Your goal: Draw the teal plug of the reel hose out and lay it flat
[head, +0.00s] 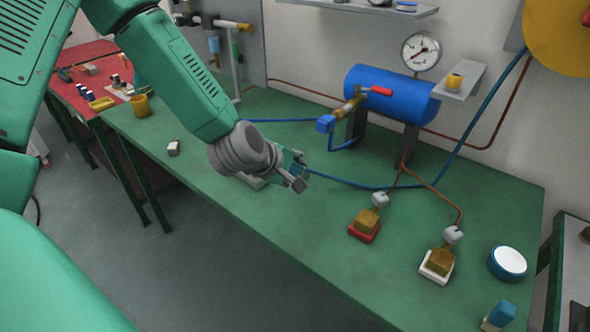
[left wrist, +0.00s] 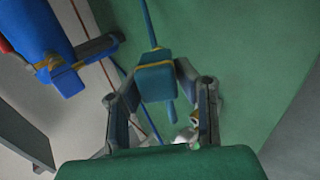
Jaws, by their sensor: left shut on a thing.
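The teal plug (left wrist: 155,82) sits between the fingers of my left gripper (left wrist: 160,88) in the left wrist view. A yellow band crosses its hose end, and a slim blue tip points away from the hose. No socket shows around that tip. In the head view my left gripper (head: 296,176) is low over the middle of the green bench, shut on the plug, which is mostly hidden there. The blue reel hose (head: 352,184) runs from the gripper along the bench, then up to the yellow reel (head: 560,36). My right gripper is not in view.
A blue tank (head: 385,95) with a gauge (head: 421,50) and a blue-ended valve (head: 328,123) stands behind the gripper. Brass fittings on a red base (head: 364,233) and a white base (head: 436,267) stand to the right. The green bench front (head: 290,240) is clear.

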